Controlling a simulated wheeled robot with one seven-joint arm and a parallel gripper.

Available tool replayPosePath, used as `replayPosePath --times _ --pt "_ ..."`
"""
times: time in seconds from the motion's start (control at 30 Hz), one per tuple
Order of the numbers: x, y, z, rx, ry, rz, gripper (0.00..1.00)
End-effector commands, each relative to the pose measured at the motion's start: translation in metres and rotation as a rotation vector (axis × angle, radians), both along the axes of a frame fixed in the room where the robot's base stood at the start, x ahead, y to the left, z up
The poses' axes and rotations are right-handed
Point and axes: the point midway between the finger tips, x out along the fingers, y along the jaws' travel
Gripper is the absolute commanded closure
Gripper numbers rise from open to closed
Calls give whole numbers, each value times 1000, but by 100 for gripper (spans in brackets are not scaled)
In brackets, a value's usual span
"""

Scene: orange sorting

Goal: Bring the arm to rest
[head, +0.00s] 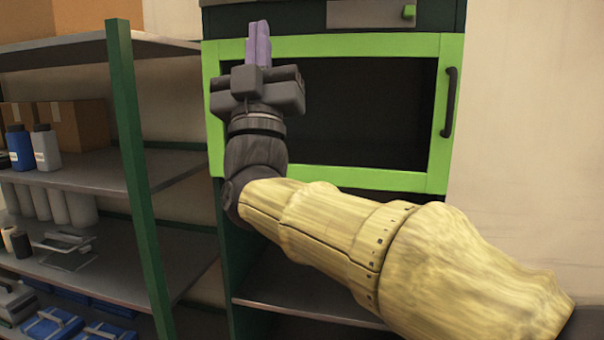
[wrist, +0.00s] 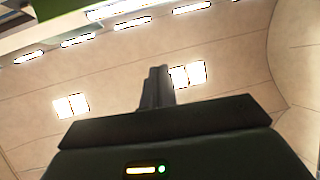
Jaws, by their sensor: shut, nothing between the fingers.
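My gripper (head: 259,44) points straight up in the head view, in front of the upper left part of a green-framed cabinet door. Its two purple fingers are together with nothing between them. My arm (head: 370,240) reaches in from the lower right, with the forearm slanting up to the left and the wrist bent upward. In the wrist view the fingers (wrist: 157,88) show as a dark narrow shape against the ceiling, close together and empty.
The green-framed door (head: 395,182) with a dark pane and a black handle (head: 449,102) stands behind my gripper. A metal shelf rack (head: 130,110) with a green post is at left, holding bottles (head: 46,148), boxes (head: 80,125) and blue cases. Bare wall (head: 530,130) is at right.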

Motion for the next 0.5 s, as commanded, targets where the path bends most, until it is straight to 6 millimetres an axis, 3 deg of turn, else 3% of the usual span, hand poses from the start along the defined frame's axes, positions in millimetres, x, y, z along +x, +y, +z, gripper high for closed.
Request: replayPosePath --times 0.27,0.37,0.5 --pt "45 5 -55 -112 210 56 100" --pt "65 4 -86 -155 321 80 100" --pt "96 -5 -152 -213 544 115 100"
